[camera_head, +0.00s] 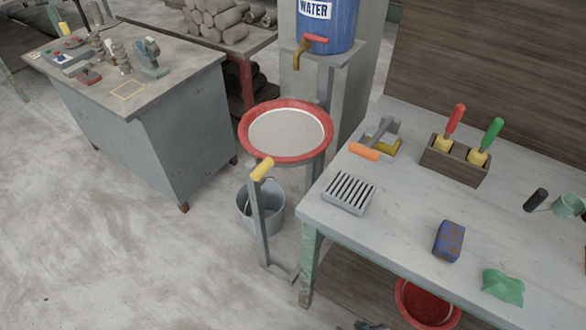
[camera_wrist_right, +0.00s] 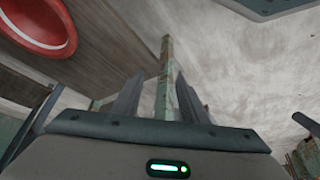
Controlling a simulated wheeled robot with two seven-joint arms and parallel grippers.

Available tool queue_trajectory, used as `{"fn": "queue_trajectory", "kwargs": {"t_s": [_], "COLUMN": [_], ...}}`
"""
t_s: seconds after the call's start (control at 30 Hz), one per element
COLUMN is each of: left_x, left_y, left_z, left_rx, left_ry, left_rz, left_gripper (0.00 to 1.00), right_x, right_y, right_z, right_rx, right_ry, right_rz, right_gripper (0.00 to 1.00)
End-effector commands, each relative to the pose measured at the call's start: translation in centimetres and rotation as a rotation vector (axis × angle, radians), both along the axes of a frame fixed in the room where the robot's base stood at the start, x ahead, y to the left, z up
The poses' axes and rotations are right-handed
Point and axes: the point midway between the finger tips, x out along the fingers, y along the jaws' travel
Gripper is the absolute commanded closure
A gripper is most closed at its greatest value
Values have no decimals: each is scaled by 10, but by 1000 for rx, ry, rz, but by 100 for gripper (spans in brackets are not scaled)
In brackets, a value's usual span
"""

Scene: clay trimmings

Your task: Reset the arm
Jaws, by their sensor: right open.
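My right gripper (camera_wrist_right: 158,88) shows in the right wrist view, its two dark fingers apart with nothing held between them. Behind the gap stands a worn green table leg (camera_wrist_right: 166,65), at some distance. A red round basin (camera_wrist_right: 38,22) is at the top left of that view. In the head view only a small dark piece shows at the bottom edge, below the workbench (camera_head: 330,215); I cannot tell if it is part of my right gripper. My left gripper is in neither view.
Floor at left is clear.

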Motion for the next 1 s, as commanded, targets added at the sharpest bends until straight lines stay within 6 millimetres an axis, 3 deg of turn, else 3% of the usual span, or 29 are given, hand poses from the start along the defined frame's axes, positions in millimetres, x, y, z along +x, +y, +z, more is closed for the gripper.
{"fn": "queue_trajectory", "kwargs": {"t_s": [0.03, 0.2, 0.3, 0.4, 0.57, 0.87, 1.0], "left_x": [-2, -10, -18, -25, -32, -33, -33], "left_y": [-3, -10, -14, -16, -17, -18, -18], "left_z": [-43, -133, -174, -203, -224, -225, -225], "left_rx": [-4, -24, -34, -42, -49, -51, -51], "left_ry": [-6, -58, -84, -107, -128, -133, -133], "left_rz": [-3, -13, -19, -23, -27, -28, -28], "left_gripper": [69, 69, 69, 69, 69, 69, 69], "right_x": [-2, -10, -18, -25, -32, -33, -34], "right_y": [3, 11, 14, 16, 18, 18, 18], "right_z": [-43, -133, -174, -203, -224, -225, -225], "right_rx": [4, 23, 34, 42, 49, 51, 51], "right_ry": [-6, -57, -84, -108, -128, -133, -133], "right_rz": [3, 13, 19, 23, 27, 28, 28], "right_gripper": [60, 60, 60, 60, 60, 60, 88]}}
